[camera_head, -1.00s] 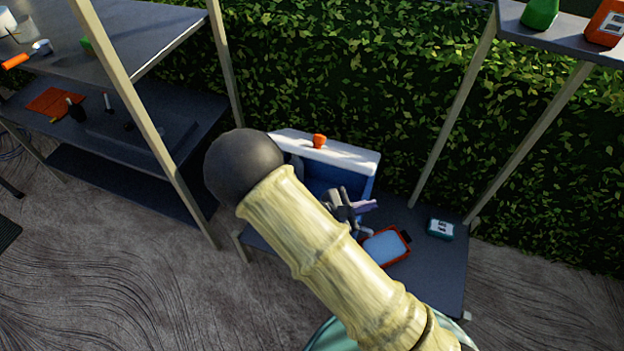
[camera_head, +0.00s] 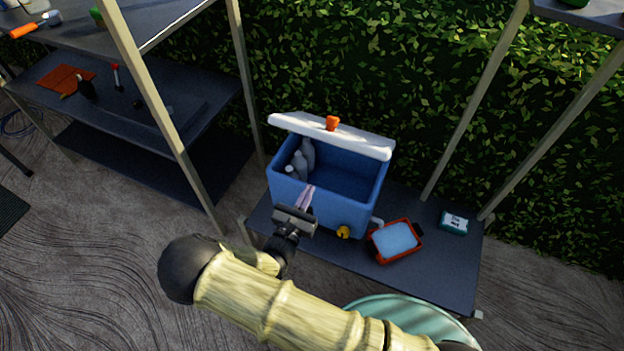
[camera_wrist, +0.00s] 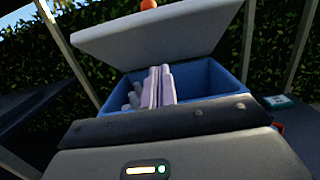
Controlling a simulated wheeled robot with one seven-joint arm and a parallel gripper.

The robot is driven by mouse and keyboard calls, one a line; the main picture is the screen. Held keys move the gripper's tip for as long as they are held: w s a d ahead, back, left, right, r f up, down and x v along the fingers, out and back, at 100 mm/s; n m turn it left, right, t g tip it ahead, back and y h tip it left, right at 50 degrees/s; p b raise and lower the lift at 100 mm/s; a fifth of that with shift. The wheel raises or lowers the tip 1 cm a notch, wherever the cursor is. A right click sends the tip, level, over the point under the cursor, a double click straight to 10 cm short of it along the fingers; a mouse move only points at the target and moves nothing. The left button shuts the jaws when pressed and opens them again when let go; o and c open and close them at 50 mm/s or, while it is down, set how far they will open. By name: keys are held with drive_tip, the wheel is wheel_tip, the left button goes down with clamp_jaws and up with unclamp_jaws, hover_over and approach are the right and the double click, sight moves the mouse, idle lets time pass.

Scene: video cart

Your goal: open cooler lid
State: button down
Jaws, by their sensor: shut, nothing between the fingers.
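The blue cooler (camera_head: 342,211) stands on a low dark shelf, with its inside in plain view. Its white lid (camera_head: 352,139) is raised and tilted back at the rear edge, with an orange latch (camera_head: 332,123) on its upper rim. The raised lid also shows in the wrist view (camera_wrist: 150,38). My gripper (camera_head: 308,192) is in front of the cooler's front wall at its left half, fingers pointing toward the cooler and apart from the lid. Its pale fingers (camera_wrist: 158,88) are together and empty. Grey bottles (camera_head: 303,160) stand inside the cooler at the left.
A red tray with a pale blue inside (camera_head: 395,240) lies right of the cooler, and a small teal box (camera_head: 454,222) farther right. A yellow spigot (camera_head: 343,232) is on the cooler's front. Shelf posts (camera_head: 475,100) stand on both sides; a hedge is behind.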

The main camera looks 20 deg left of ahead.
drive_tip(key=w+r, duration=0.4)
drive_tip(key=w, duration=0.7)
drive_tip(key=shift+d+r, duration=0.15)
drive_tip(key=shift+d, duration=0.3)
drive_tip(key=shift+w+a+r, duration=0.1)
drive_tip(key=shift+w, duration=0.05)
